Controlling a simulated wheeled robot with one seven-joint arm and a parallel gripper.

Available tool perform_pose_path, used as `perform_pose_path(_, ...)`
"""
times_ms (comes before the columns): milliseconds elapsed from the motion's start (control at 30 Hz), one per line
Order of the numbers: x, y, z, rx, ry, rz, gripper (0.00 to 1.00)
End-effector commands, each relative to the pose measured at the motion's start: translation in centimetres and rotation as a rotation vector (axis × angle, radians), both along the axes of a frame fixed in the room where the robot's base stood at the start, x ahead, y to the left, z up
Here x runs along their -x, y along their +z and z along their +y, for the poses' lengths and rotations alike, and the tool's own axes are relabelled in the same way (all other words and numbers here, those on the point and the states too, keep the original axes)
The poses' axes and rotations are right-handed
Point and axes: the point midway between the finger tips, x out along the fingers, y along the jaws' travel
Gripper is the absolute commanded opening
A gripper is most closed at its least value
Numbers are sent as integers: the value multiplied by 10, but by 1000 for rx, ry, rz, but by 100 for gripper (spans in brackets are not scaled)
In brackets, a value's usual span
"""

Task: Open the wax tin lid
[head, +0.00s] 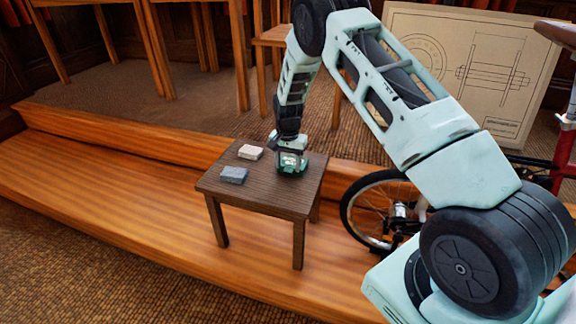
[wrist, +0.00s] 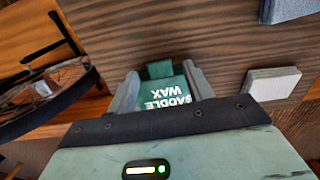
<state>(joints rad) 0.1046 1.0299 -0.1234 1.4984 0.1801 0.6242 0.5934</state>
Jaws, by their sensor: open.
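The wax tin (head: 292,170) is dark green and sits near the right part of the small wooden table's top. In the wrist view its green face (wrist: 165,95) shows white letters reading "SADDLE WAX", upside down, with a green tab (wrist: 160,69) at the far edge. My gripper (head: 290,158) is down at the tin. In the wrist view my gripper (wrist: 161,88) is open, with one grey finger on each side of the lettered face. I cannot tell whether the fingers touch it. The near part of the tin is hidden behind my gripper body.
The small table (head: 265,190) also holds a pale block (head: 250,152) and a grey-blue block (head: 233,175), left of the tin. A bicycle wheel (head: 347,212) stands right of the table. A large drawing board (head: 510,130) is behind. The wooden step (head: 110,200) at left is clear.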

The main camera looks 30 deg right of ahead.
Motion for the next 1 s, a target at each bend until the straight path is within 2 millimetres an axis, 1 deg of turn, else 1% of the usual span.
perform_pose_path(100,0,-6,0,0,0,0,51)
perform_pose_path(367,0,-6,0,0,0,0,51)
perform_pose_path(467,0,-6,0,0,0,0,26)
perform_pose_path(500,0,-6,0,0,0,0,15)
perform_pose_path(567,0,-6,0,0,0,0,0)
perform_pose_path(833,0,-3,-3,-15,-1,12,0)
perform_pose_path(1000,2,3,-14,-67,-4,50,0)
